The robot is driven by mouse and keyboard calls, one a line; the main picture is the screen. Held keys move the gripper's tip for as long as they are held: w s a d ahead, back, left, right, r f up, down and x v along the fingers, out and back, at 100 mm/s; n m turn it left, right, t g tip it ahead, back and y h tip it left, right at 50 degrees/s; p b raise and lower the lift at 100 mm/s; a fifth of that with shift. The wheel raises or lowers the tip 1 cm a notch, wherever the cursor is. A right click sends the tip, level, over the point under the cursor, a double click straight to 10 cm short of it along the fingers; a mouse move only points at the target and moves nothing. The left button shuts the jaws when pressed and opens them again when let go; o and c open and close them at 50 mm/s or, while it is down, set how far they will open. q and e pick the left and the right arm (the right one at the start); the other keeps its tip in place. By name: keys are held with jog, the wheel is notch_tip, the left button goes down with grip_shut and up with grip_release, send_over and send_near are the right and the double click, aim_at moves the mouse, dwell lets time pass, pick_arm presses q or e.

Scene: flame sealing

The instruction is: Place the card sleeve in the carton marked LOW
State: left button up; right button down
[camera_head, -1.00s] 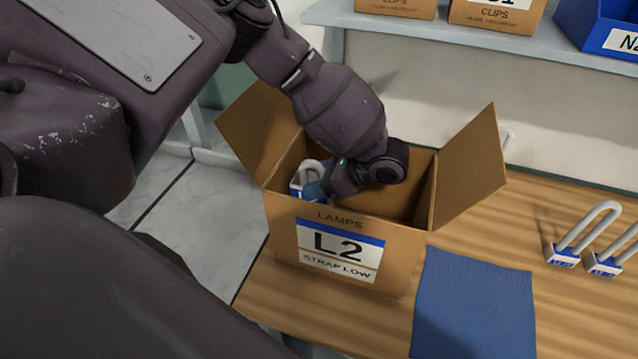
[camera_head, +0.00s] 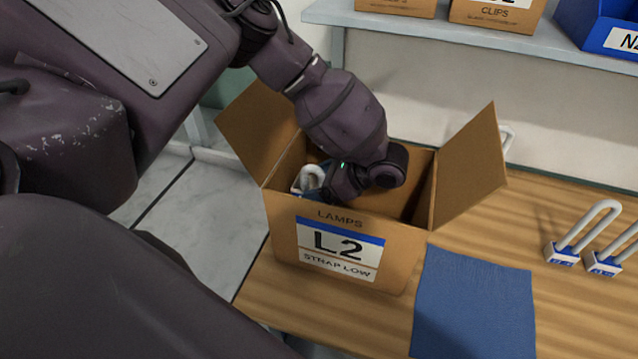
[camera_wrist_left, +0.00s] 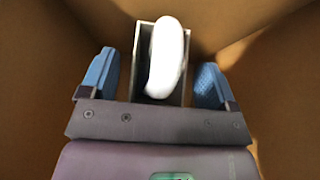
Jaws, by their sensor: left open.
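The open carton (camera_head: 285,235) reads LAMPS, L2 and STRAP LOW on its front and stands on the wooden bench. Inside at its left is a white looped tube (camera_head: 312,174) with a pale, open-topped rectangular piece around its base, which looks like the card sleeve (camera_head: 298,187). In the left wrist view the tube (camera_wrist_left: 166,58) rises from this rectangular sleeve (camera_wrist_left: 140,72). My left gripper (camera_wrist_left: 157,68) reaches down into the carton, its blue-padded fingers spread on either side of the sleeve with gaps visible. The sleeve's lower part is hidden by the carton's front wall.
The carton's flaps stand out left (camera_head: 252,125) and right (camera_head: 470,165). A blue mat (camera_head: 475,305) lies right of the carton. Two U-shaped lamps (camera_head: 562,255) stand farther right. A shelf (camera_head: 440,35) with cartons and a blue bin (camera_head: 590,35) runs behind.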

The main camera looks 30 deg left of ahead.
pick_arm(q)
jog(key=v, duration=0.7)
jog(key=shift+b, duration=0.45)
jog(key=shift+d+r, duration=0.1)
